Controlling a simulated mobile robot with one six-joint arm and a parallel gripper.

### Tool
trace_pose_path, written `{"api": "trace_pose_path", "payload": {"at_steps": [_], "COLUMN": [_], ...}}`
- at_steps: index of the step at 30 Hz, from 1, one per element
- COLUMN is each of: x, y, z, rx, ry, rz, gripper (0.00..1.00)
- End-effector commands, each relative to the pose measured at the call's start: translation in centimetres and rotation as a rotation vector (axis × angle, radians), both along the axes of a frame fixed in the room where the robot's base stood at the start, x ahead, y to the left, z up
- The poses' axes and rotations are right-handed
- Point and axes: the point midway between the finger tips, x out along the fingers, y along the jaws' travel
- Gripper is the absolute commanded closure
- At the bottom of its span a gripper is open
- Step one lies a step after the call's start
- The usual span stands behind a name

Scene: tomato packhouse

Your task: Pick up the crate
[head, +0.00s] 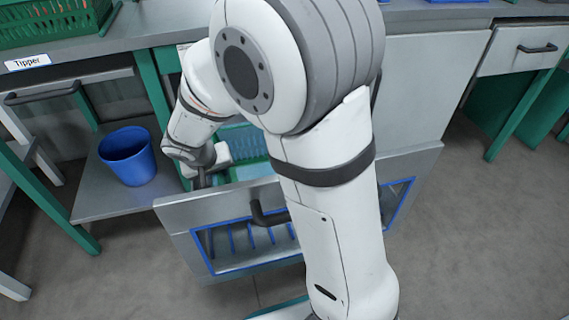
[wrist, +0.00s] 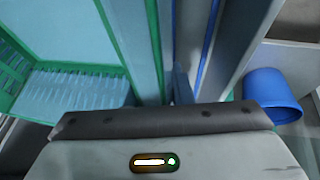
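A green crate (head: 243,141) sits inside the open pull-out drawer (head: 235,262), partly hidden behind my arm. In the wrist view a crate with a green rim (wrist: 113,45) and slatted walls fills the left side. My gripper (head: 203,180) is down at the left end of the drawer, close beside the crate's left side.
Another green crate (head: 50,22) stands on the counter above a "Tipper" label (head: 27,62). A blue bucket (head: 127,156) sits on the low shelf left of the drawer; it also shows in the wrist view (wrist: 271,93). A closed drawer (head: 522,48) is at right. Floor at right is clear.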

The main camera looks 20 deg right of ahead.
Motion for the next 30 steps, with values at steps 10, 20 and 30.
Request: {"api": "trace_pose_path", "payload": {"at_steps": [10,20,30], "x": [0.0,0.0,0.1], "y": [0.0,0.1,0.1], "z": [0.0,0.0,4.3], "rx": [0.001,0.0,0.002], "ry": [0.0,-0.001,-0.004], "rz": [0.001,0.002,0.001], "gripper": [1.0,1.0,1.0]}}
